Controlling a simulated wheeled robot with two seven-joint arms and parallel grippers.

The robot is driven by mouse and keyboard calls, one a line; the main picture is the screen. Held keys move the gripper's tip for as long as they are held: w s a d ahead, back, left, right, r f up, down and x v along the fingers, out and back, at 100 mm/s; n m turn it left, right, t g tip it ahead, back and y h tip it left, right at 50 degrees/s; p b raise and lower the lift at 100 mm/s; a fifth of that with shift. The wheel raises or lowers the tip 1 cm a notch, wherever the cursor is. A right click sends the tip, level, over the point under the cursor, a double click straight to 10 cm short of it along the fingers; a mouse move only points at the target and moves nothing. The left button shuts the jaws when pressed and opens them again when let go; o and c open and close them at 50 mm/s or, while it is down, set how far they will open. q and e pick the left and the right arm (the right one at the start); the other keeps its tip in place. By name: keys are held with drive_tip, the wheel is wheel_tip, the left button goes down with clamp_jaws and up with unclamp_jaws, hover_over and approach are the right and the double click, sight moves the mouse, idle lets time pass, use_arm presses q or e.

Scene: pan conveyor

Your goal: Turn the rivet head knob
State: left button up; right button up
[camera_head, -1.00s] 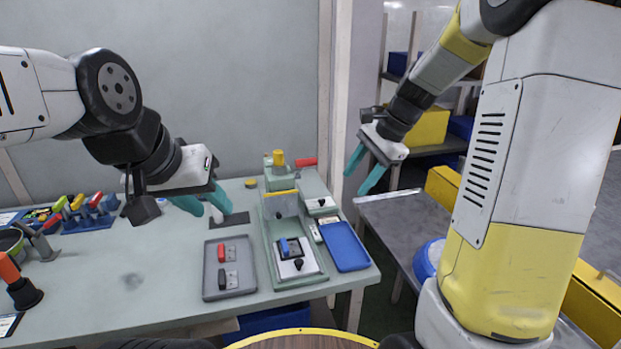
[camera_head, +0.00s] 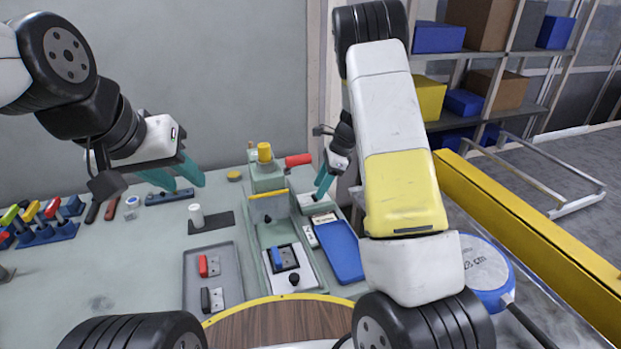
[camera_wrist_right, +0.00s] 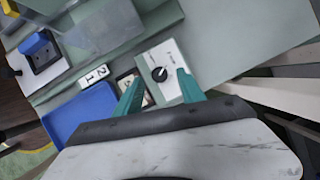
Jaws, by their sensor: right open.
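A black knob with a white mark (camera_wrist_right: 160,74) sits on a white panel (camera_wrist_right: 172,56) beside the green press (camera_head: 268,177). My right gripper (camera_wrist_right: 158,78) is open, its teal fingertips on either side of the knob in the right wrist view; contact cannot be told. In the head view my right gripper (camera_head: 322,188) is over the panel at the right of the press, and the knob is hidden or too small. My left gripper (camera_head: 180,180) is open and empty above the table's left part.
A blue tray (camera_head: 339,252) lies close to the panel. A grey tray (camera_head: 213,253) with red and black parts lies left of the press fixture. A second black knob (camera_head: 294,280) is on its white plate. The press has a yellow cap (camera_head: 264,152) and red handle (camera_head: 298,160).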

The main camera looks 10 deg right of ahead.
drive_tip(key=shift+x, duration=1.1)
drive_tip(key=shift+s, duration=0.1)
drive_tip(key=shift+c, duration=0.4)
clamp_jaws()
drive_tip(key=shift+n, duration=0.4)
drive_tip(key=n+g, duration=0.1)
drive_tip(key=n, duration=0.2)
drive_tip(key=n+g, duration=0.1)
drive_tip(key=n, duration=0.1)
drive_tip(key=shift+w+n+g, duration=0.3)
drive_tip(key=n+h, duration=0.1)
drive_tip(key=n, duration=0.1)
drive_tip(key=n+g, duration=0.1)
drive_tip(key=n, duration=0.2)
drive_tip(key=shift+w+a+h, duration=0.15)
drive_tip(key=shift+h, duration=0.25)
drive_tip(key=shift+n, duration=0.4)
